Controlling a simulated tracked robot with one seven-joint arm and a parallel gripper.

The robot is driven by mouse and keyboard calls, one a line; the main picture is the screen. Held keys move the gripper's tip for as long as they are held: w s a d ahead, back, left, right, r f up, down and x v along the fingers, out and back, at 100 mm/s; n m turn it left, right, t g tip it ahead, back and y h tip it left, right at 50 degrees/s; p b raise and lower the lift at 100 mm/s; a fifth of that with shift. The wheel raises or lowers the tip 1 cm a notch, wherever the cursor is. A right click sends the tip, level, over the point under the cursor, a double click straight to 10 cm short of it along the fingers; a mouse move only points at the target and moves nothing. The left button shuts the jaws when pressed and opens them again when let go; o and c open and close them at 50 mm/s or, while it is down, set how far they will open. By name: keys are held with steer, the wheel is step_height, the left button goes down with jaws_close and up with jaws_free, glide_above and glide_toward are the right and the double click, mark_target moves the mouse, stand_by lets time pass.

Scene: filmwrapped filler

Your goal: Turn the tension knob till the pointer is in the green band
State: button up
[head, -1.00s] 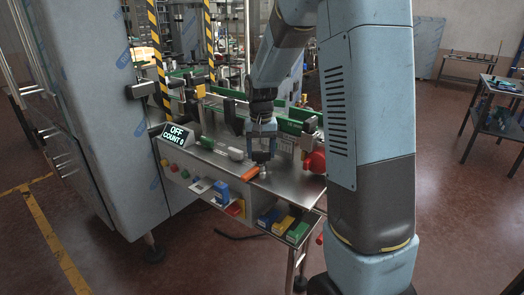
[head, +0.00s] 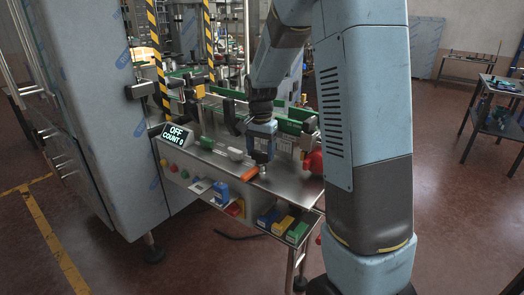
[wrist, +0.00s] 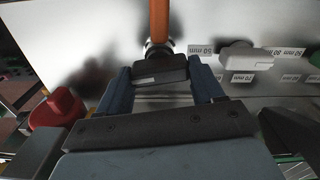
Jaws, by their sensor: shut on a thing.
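My gripper (wrist: 165,84) points down over the steel bench top, with its two blue fingers on either side of a dark block-like knob (wrist: 160,70). It is shut on this knob. In the head view my gripper (head: 263,156) is above the bench, with the orange bar (head: 250,174) reaching out toward the front edge. I cannot make out a pointer or a green band in either view.
A white knob (wrist: 246,54) stands among millimetre labels to the right in the wrist view. A red knob (wrist: 56,108) is to the left. A display (head: 175,134) reads OFF, COUNT 0. Coloured boxes (head: 282,224) sit under the bench. A green-edged conveyor (head: 290,122) runs behind.

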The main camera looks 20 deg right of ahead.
mark_target(260, 152)
steer(key=shift+w+a+r, duration=0.1)
steer(key=o, duration=1)
steer(key=shift+o, duration=0.2)
step_height(260, 152, up, 14)
steer(key=shift+f, duration=0.2)
steer(key=s+r+n+t, duration=0.3)
steer(key=s+n+t, duration=0.2)
steer(key=s, duration=2.3)
steer(key=n, duration=0.3)
steer(key=shift+s+d+n+t, duration=0.25)
steer(key=shift+d+n+t, duration=0.05)
steer(key=shift+d+n, duration=0.1)
